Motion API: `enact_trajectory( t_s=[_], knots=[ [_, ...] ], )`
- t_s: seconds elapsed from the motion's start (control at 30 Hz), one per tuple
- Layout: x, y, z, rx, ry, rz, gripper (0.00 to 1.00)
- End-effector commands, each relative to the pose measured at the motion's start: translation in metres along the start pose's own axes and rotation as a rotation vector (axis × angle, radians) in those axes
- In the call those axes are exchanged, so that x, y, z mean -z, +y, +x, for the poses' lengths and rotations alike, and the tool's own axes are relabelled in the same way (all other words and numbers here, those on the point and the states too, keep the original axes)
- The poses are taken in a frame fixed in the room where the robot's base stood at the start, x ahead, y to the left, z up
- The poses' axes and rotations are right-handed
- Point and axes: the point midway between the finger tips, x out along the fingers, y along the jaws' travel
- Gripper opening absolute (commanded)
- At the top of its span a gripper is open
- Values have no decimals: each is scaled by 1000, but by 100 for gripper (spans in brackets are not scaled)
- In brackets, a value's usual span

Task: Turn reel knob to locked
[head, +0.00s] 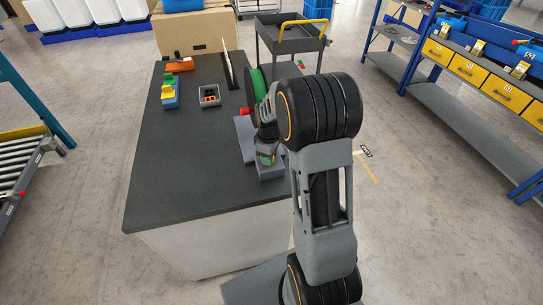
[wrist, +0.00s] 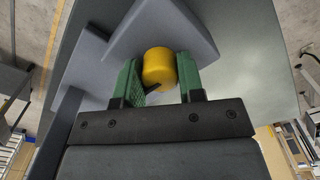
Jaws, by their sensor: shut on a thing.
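A yellow knob (wrist: 157,64) sits on a grey plate (wrist: 170,22) in the wrist view. My gripper (wrist: 159,78) has one green-padded finger on each side of the knob and is shut on it. A small black mark shows at the knob's lower edge, but I cannot tell which position it marks. In the head view, a green reel (head: 257,84) stands on a grey base (head: 244,140) at the table's right edge, with a red part (head: 246,111) beside it. My gripper (head: 267,157) is low at this base, where my arm hides most of the knob.
The dark table (head: 175,185) is clear at its near left. A grey bin (head: 209,96), green and yellow blocks (head: 169,92) and an orange item (head: 179,66) stand farther back. A cart (head: 290,40) is behind, and a shelf with yellow drawers (head: 470,66) is at right.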

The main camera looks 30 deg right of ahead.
Motion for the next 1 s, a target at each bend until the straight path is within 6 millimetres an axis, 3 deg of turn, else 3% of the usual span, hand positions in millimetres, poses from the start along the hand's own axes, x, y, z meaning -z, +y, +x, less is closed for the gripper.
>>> enact_trajectory(
  t_s=[0.37,0.9,0.93,1.0],
  knots=[
    [-3,-3,3,12,-10,142,12],
    [-2,-3,2,11,-9,161,12],
    [-2,-3,2,11,-9,161,36],
    [-2,-3,2,10,-9,160,43]
  ],
)
